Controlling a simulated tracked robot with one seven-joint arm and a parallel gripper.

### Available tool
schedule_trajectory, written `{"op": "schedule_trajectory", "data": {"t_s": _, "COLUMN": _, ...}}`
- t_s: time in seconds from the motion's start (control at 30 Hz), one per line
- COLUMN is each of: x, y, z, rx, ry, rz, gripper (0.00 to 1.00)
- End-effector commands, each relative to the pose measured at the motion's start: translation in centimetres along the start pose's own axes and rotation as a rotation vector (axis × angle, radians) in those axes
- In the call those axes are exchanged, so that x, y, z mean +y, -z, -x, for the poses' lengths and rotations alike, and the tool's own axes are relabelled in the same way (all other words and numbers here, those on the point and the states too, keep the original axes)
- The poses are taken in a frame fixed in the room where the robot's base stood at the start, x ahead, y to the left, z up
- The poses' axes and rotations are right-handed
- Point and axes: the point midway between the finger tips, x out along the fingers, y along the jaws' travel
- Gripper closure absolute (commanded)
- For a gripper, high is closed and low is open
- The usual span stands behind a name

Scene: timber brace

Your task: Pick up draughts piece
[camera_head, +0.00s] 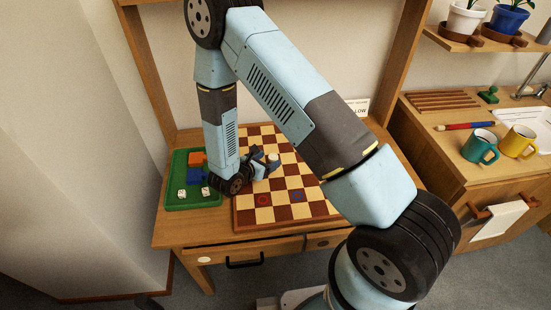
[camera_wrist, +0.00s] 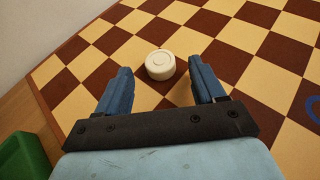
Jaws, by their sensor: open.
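A round cream draughts piece (camera_wrist: 160,65) lies on the chequered board (camera_wrist: 255,130) in the wrist view. It sits ahead of and between the two blue fingers of my gripper (camera_wrist: 160,88), close to the level of their tips, with no visible contact. My gripper is open and empty. In the head view the pale piece (camera_head: 273,157) shows beside my gripper (camera_head: 266,163) over the left part of the board (camera_head: 325,209). My arm hides part of the board there.
A green tray (camera_head: 180,205) with orange and blue blocks (camera_head: 197,158) and dice (camera_head: 182,193) stands left of the board. Its edge shows in the wrist view (camera_wrist: 22,155). Teal and yellow mugs (camera_head: 480,147) stand on the right-hand counter. The wooden table has a drawer in front.

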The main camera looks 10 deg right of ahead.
Motion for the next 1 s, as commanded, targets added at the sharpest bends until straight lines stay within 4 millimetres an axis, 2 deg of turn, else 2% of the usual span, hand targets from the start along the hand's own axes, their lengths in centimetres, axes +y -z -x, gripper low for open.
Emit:
{"op": "schedule_trajectory", "data": {"t_s": 0.1, "x": 0.0, "y": 0.0, "z": -1.4, "rx": 0.001, "ry": 0.001, "rz": -0.002, "gripper": 0.31}}
{"op": "schedule_trajectory", "data": {"t_s": 0.2, "x": 0.0, "y": 0.0, "z": -1.9, "rx": 0.001, "ry": 0.0, "rz": -0.002, "gripper": 0.31}}
{"op": "schedule_trajectory", "data": {"t_s": 0.47, "x": 0.0, "y": 0.1, "z": -2.1, "rx": 0.005, "ry": 0.001, "rz": -0.002, "gripper": 0.33}}
{"op": "schedule_trajectory", "data": {"t_s": 1.0, "x": 0.1, "y": 0.3, "z": -2.1, "rx": 0.008, "ry": -0.002, "rz": -0.001, "gripper": 0.85}}
